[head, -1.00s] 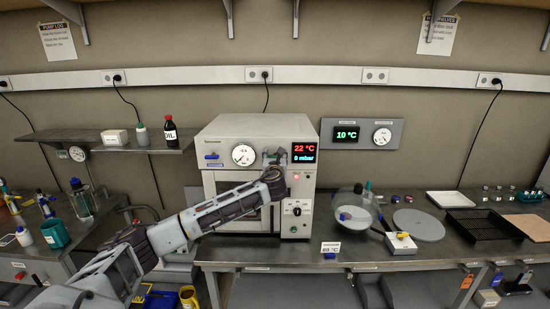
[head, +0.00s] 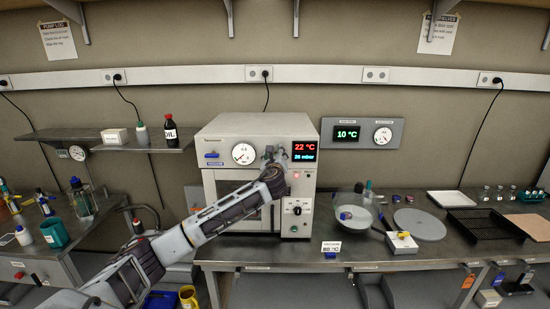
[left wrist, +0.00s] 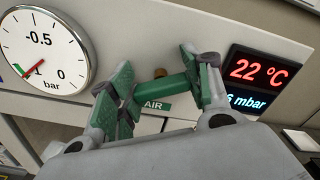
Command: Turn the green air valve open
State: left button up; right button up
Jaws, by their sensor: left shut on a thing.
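The green air valve (left wrist: 168,90) is on the front panel of the vacuum oven (head: 252,128), above a green "AIR" label (left wrist: 157,106). In the left wrist view its green handle lies crosswise, tilted up to the right, with a brass-coloured stem behind. My left gripper (left wrist: 158,88) is shut on the handle, one green-padded finger at each end. In the head view my left gripper (head: 272,157) hides most of the valve. My right gripper is not in view.
A dial gauge (head: 244,153) is left of the valve; a display (head: 304,151) reading 22 °C and 26 mbar is right. A blue vacuum valve (head: 212,155) is farther left. A glass desiccator bowl (head: 354,214) stands on the bench right of the oven.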

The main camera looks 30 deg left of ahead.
pick_arm(q)
jog(key=n, duration=0.2)
jog(key=n+b, duration=0.1)
jog(key=shift+f+n, duration=0.2)
jog(key=shift+n, duration=0.2)
jog(key=n+b, duration=0.1)
jog(key=n, duration=0.1)
jog(key=shift+n, duration=0.4)
jog(key=n+b, duration=0.1)
jog(key=n, duration=0.3)
jog(key=shift+a+f, duration=0.1)
jog(key=shift+n+b, duration=0.5)
jog(key=shift+n, duration=0.4)
jog(key=o, duration=1)
jog(key=shift+s, duration=0.1)
jog(key=shift+o, duration=0.2)
